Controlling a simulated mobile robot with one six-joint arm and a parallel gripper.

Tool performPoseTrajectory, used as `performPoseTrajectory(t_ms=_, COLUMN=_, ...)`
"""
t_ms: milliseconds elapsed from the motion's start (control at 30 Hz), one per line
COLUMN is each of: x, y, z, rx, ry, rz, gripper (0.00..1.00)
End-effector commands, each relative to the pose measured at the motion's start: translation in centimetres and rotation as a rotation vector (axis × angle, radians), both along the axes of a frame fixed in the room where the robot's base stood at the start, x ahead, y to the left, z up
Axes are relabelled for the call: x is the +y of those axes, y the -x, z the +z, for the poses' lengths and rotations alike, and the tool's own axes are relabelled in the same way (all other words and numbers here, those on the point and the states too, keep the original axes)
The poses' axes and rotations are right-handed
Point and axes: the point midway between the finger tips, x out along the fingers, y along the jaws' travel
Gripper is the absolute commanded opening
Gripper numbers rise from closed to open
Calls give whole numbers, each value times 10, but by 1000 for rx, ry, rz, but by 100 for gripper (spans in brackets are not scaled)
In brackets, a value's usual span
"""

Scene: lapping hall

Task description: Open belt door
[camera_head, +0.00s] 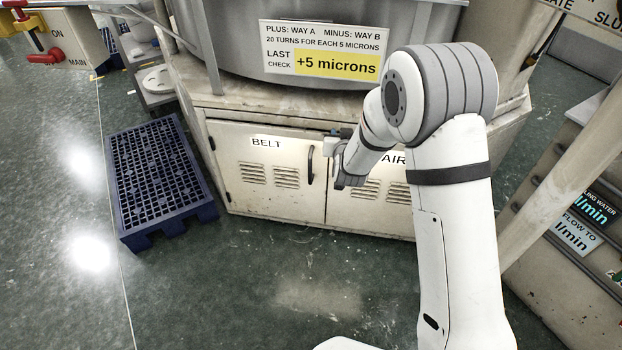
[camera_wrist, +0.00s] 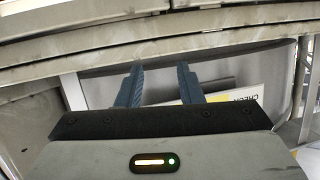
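The belt door (camera_head: 262,190), a cream panel labelled BELT with louvred vents, is in the head view under the machine's ledge and looks closed. Its dark upright handle (camera_head: 311,165) is near its right edge. My gripper (camera_head: 338,163) is just right of the handle in that view, before the seam with the air door; I cannot tell how far it stands off. In the wrist view my gripper's two blue-grey fingers (camera_wrist: 160,75) are apart, with nothing visibly held between them. I cannot clearly make out the handle there.
The air door (camera_head: 370,205) is to the right, partly behind my arm. A blue pallet (camera_head: 160,180) lies on the floor left of the belt door. A worn ledge (camera_head: 250,107) runs above the doors. The floor in front is clear.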

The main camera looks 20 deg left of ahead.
Motion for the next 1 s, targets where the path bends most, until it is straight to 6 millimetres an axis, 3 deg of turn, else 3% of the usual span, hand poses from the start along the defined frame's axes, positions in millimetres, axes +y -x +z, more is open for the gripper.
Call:
performPoseTrajectory(t_ms=33, x=18, y=2, z=-53, rx=-37, ry=-2, rz=10, gripper=33)
performPoseTrajectory(t_ms=100, x=38, y=5, z=-92, rx=-105, ry=-10, rz=17, gripper=33)
performPoseTrajectory(t_ms=200, x=59, y=14, z=-137, rx=-191, ry=-21, rz=23, gripper=33)
performPoseTrajectory(t_ms=300, x=72, y=23, z=-169, rx=-256, ry=-28, rz=28, gripper=33)
performPoseTrajectory(t_ms=433, x=81, y=32, z=-190, rx=-309, ry=-35, rz=32, gripper=33)
performPoseTrajectory(t_ms=567, x=86, y=29, z=-194, rx=-329, ry=-39, rz=32, gripper=33)
performPoseTrajectory(t_ms=1000, x=107, y=-30, z=-193, rx=-328, ry=-39, rz=32, gripper=33)
